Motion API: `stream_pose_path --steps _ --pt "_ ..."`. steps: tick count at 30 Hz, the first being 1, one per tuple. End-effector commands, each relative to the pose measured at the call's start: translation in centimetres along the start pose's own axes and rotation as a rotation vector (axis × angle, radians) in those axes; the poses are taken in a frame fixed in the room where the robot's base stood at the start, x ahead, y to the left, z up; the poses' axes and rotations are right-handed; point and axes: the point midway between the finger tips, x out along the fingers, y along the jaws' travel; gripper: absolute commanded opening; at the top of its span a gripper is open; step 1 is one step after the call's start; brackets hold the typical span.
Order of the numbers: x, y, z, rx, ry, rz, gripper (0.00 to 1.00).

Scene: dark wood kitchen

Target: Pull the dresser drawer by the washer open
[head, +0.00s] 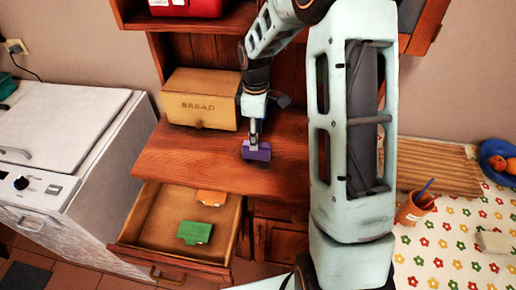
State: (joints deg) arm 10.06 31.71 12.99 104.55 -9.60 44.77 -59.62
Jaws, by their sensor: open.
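The dresser drawer (152,218) beside the washer (62,140) stands pulled out from under the wooden dresser top (200,165). Its inside shows, with a green item (195,232) and an orange item (211,198) lying in it. A handle (168,277) is on its front, near the picture's bottom edge. Nothing is seen held.
A wooden bread box (200,98) stands on the dresser top, left of my gripper. A red item (185,7) sits on the shelf above. On the right, a flowered table (450,245) holds a cup (415,208) and a blue fruit bowl (497,160).

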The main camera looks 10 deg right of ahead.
Motion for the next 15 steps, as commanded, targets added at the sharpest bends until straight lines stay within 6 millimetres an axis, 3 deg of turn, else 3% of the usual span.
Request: stream_pose_path --steps 8,15 --pt "3.9 -0.4 0.3 0.0 -0.002 -0.002 0.43" --pt "4.5 -0.3 0.3 0.0 -0.001 0.001 0.43"
